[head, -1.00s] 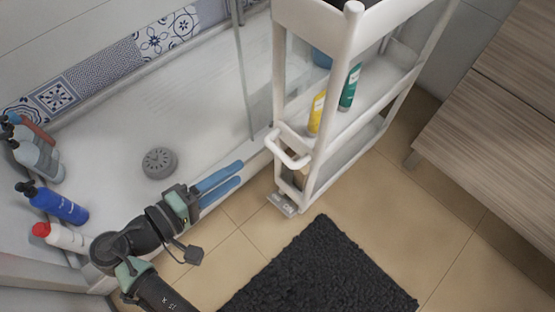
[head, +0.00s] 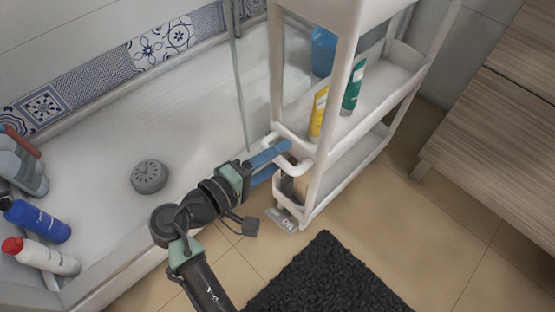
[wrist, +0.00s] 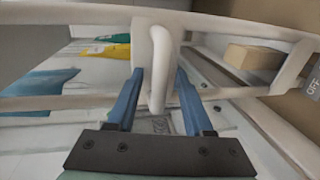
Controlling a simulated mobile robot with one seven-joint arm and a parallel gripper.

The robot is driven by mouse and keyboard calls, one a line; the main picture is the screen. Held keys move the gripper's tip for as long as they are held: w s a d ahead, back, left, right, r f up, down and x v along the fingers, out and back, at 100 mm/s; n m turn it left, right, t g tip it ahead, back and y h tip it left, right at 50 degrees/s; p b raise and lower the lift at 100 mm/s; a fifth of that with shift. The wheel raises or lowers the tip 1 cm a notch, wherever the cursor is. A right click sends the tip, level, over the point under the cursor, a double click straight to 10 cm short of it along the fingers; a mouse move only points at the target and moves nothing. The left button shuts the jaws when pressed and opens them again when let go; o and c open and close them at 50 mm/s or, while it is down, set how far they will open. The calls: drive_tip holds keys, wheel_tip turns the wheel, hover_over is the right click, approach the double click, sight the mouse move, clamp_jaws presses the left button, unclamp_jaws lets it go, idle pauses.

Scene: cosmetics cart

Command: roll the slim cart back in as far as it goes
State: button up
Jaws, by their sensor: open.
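The slim white cart (head: 335,105) stands upright on the tiled floor beside the shower tray. Its white loop handle (head: 299,167) juts from the near end at middle-tier height. My gripper (head: 277,160) is open at the handle, its blue fingers pointing at the cart. In the wrist view, the handle's bar (wrist: 157,95) runs between the two open fingers, with a gap visible on the left and right. I cannot tell whether either finger touches it. A yellow bottle (head: 317,113), a green tube (head: 352,88) and a blue bottle (head: 323,50) stand on the cart.
A glass panel (head: 240,80) edges the white shower tray (head: 100,190) at left. Several bottles stand at its far left. A black mat (head: 325,280) lies in front of the cart. A wooden cabinet (head: 500,130) stands at right, with bare floor between.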

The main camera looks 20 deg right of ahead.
drive_tip(key=shift+d, duration=0.15)
drive_tip(key=shift+c, duration=0.4)
clamp_jaws()
idle(1.0)
